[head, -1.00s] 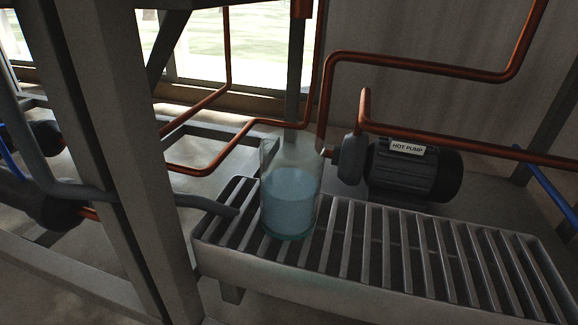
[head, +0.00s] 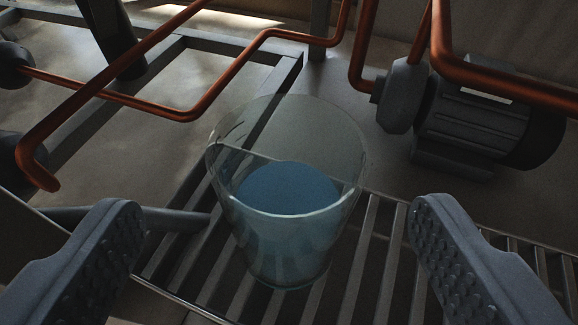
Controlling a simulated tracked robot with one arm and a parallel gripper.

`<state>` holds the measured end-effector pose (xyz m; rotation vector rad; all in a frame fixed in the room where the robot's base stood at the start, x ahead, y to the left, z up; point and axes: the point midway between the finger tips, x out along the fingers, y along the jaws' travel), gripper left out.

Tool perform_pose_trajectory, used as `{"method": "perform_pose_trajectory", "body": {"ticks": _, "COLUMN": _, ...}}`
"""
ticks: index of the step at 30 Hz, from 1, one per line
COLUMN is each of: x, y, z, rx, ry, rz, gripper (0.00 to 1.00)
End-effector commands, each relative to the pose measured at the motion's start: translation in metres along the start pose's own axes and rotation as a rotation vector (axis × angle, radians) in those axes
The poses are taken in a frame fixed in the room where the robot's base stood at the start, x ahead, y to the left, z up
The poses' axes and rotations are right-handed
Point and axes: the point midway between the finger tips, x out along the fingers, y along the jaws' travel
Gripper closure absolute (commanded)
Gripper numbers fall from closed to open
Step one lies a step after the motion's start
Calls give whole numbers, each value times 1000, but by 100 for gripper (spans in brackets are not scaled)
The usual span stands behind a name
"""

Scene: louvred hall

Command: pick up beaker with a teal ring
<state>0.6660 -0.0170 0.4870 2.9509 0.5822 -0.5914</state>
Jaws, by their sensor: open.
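A clear glass beaker (head: 285,245) with blue liquid stands upright on a slatted metal rack (head: 352,278) in the middle of the head view. Its foot has a teal tint; I cannot clearly make out a separate ring. My gripper (head: 278,212) is open, with one studded finger at the lower left and one at the lower right. The beaker shows between the fingers, with a clear gap on each side. The fingers appear nearer to the camera than the beaker and do not touch it.
Copper pipes (head: 190,112) run behind the beaker on the left, and more cross the upper right. A dark pump (head: 470,125) sits behind on the right. A grey pipe (head: 175,220) ends close to the beaker's left side. The rack to the right is bare.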

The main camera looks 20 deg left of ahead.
Motion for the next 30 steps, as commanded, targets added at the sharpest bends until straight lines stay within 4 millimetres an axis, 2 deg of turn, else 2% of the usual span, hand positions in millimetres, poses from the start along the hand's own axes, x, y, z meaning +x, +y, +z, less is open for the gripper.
{"method": "perform_pose_trajectory", "body": {"ticks": 3, "x": 19, "y": 0, "z": 0, "rx": 0, "ry": 6, "rz": -2, "gripper": 19}}
{"method": "perform_pose_trajectory", "body": {"ticks": 11, "x": 33, "y": 1, "z": -1, "rx": 1, "ry": 2, "rz": -1, "gripper": 19}}
{"method": "perform_pose_trajectory", "body": {"ticks": 21, "x": 74, "y": 5, "z": -6, "rx": 1, "ry": 7, "rz": -1, "gripper": 19}}
{"method": "perform_pose_trajectory", "body": {"ticks": 30, "x": 79, "y": 5, "z": -8, "rx": 0, "ry": 3, "rz": 0, "gripper": 19}}
